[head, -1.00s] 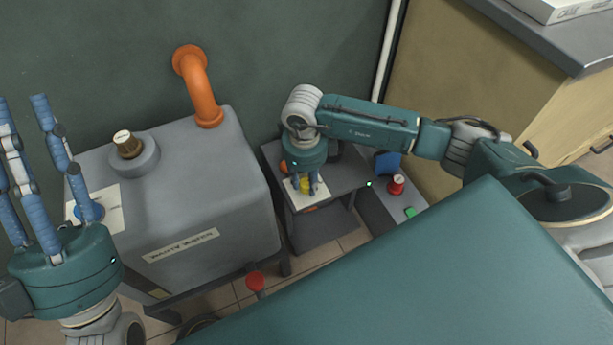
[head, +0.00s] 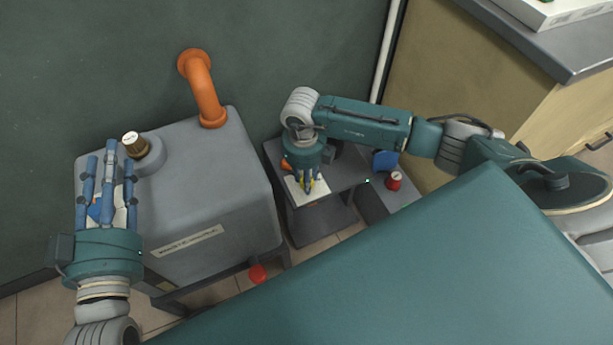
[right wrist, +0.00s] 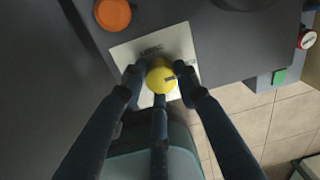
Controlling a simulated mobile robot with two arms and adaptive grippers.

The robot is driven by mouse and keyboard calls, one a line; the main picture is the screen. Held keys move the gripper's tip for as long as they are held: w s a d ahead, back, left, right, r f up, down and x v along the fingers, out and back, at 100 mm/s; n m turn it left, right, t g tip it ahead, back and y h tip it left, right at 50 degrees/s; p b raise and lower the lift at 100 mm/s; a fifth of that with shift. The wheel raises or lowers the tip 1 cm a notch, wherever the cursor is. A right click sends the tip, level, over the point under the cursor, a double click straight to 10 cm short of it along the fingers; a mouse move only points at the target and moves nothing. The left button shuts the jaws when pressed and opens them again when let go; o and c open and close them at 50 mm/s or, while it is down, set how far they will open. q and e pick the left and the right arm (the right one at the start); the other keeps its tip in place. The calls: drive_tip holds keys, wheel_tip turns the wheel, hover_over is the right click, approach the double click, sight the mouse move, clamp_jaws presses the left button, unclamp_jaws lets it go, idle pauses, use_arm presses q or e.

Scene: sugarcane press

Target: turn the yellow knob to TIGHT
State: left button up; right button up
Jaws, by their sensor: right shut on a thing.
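The yellow knob (right wrist: 160,78) sits on a pale label plate (right wrist: 180,42) on a small grey stand. In the head view only slivers of the knob show between my fingers. My right gripper (right wrist: 158,85) reaches down over it, its blue fingers closed around the knob. The lettering on the plate is too small to read, so I cannot tell where the knob points.
The grey tank (head: 215,190) carries a brown knob (head: 133,144) and an orange pipe (head: 203,90). An orange knob (right wrist: 113,14) is beside the plate. A red button (head: 394,181) stands right of the stand. A wooden cabinet (head: 510,110) is at the right.

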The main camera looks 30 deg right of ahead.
drive_tip(key=shift+w+a+r, duration=0.1)
drive_tip(key=shift+w+r, duration=0.05)
drive_tip(key=shift+w, duration=0.15)
drive_tip(key=o, duration=1.2)
drive_tip(key=shift+c, duration=0.2)
drive_tip(key=shift+s, duration=0.1)
wheel_tip(320, 180, up, 12)
drive_tip(key=shift+a, duration=0.2)
drive_tip(key=shift+s, duration=0.1)
